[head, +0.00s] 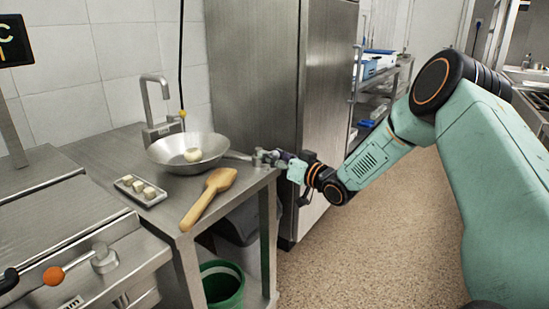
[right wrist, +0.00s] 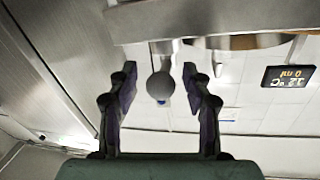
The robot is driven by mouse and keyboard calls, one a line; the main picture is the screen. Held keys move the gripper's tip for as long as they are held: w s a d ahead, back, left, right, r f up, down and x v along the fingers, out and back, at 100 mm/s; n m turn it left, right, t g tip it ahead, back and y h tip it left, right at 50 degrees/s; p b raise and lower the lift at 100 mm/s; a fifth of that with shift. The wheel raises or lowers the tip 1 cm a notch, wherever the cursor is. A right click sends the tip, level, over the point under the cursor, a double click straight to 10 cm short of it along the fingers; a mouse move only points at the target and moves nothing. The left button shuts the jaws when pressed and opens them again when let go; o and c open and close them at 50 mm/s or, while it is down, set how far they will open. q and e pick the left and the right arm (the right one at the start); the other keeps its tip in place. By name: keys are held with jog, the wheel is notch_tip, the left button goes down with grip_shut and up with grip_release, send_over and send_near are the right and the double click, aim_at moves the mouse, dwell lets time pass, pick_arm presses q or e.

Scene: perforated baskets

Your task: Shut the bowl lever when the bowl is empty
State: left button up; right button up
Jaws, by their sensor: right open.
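A shallow steel bowl (head: 170,150) sits on the counter below a faucet. A short grey lever (head: 238,155) sticks out from the bowl's right side. My right gripper (head: 266,157) is at the lever's outer end, its fingers small in the head view. In the right wrist view the open fingers (right wrist: 160,80) stand on either side of a grey ball knob (right wrist: 160,88), with a gap on both sides. My left gripper is out of view.
A small tray (head: 150,199) with several pale pieces and a wooden paddle (head: 210,197) lie in front of the bowl. A steel cabinet (head: 265,90) stands close behind my right gripper. A green bin (head: 222,285) is below. An orange-knobbed handle (head: 53,276) is at lower left.

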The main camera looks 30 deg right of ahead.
aim_at(259, 174)
grip_shut()
dwell(0.3)
jog(key=shift+a+h, duration=0.2)
jog(key=shift+h, duration=0.1)
jog(key=m+h, duration=0.1)
jog(key=h, duration=0.1)
jog(key=a+m+h, duration=0.1)
jog(key=m+h, duration=0.1)
jog(key=a+m+h, duration=0.1)
jog(key=h, duration=0.1)
jog(key=shift+s+a+f, duration=0.1)
jog(key=shift+s+f, duration=0.05)
jog(key=shift+s, duration=0.05)
jog(key=m+h, duration=0.1)
jog(key=a+m+g+h, duration=0.1)
jog(key=h, duration=0.1)
jog(key=m+h, duration=0.1)
jog(key=h, duration=0.1)
jog(key=shift+w+a+m+g, duration=0.1)
jog(key=shift+a+m+g, duration=0.15)
jog(key=shift+m+g, duration=0.15)
jog(key=shift+w+a+m+g+h, duration=0.1)
jog(key=shift+a+m+g+h, duration=0.1)
jog(key=shift+m+g+h, duration=0.5)
jog(key=shift+w+a+m+g+h, duration=0.1)
jog(key=shift+a+m+g+h, duration=0.3)
jog(key=shift+h, duration=0.6)
jog(key=shift+d+m, duration=0.2)
jog(key=shift+m, duration=0.1)
grip_release()
